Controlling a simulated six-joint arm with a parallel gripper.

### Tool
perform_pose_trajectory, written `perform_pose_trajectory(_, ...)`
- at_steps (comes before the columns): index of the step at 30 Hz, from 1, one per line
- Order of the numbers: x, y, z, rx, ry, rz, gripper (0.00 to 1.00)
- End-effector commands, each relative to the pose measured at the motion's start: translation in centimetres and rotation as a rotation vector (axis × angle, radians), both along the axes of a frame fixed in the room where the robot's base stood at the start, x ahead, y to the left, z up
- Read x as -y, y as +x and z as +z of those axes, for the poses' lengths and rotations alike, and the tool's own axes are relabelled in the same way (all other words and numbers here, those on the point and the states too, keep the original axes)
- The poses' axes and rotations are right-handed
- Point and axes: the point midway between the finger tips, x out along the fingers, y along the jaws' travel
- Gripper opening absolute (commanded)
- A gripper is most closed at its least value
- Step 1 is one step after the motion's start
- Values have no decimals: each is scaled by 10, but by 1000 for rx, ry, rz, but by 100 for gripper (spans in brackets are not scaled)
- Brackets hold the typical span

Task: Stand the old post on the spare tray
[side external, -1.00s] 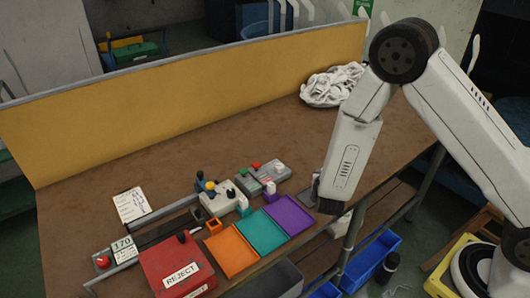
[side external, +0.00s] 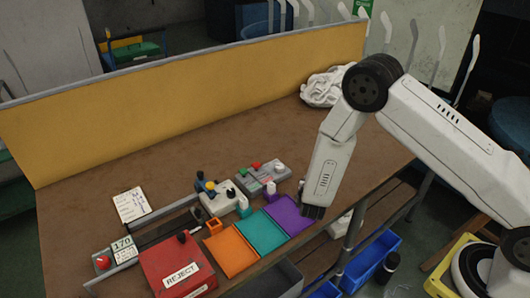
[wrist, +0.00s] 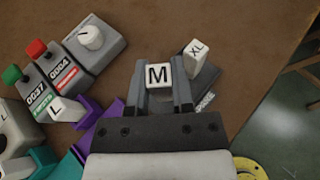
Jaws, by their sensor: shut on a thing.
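My gripper (side external: 314,211) is at the front edge of the bench, by the right end of the purple tray. In the wrist view my gripper (wrist: 161,92) is shut on a white post marked M (wrist: 158,75), its top face towards the camera. A white post marked XL (wrist: 195,54) stands just right of it, on or beside the dark grey spare tray (wrist: 207,80), whose label is partly covered. My gripper hides much of this tray. Whether the M post touches the tray, I cannot tell.
A post marked L (wrist: 61,109) is with a purple holder left of my gripper. Purple (side external: 289,214), teal (side external: 262,231) and orange (side external: 232,249) trays line the front edge. A grey button box (side external: 264,177) and red reject box (side external: 177,265) stand nearby.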

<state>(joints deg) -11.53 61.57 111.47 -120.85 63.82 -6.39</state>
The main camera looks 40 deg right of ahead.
Motion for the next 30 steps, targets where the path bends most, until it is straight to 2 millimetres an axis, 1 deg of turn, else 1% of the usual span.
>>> perform_pose_trajectory(3, 0, -1, -13, -4, -1, 0, 0)
perform_pose_trajectory(7, 0, -1, -23, -2, 0, -1, 0)
perform_pose_trajectory(23, 0, -1, -29, -1, 0, 0, 0)
perform_pose_trajectory(24, 0, -1, -29, -1, 0, 0, 38)
perform_pose_trajectory(26, 0, -1, -29, -1, 0, 0, 57)
perform_pose_trajectory(27, 0, -1, -29, -1, 0, 0, 64)
perform_pose_trajectory(30, 0, -1, -29, -1, 1, 0, 64)
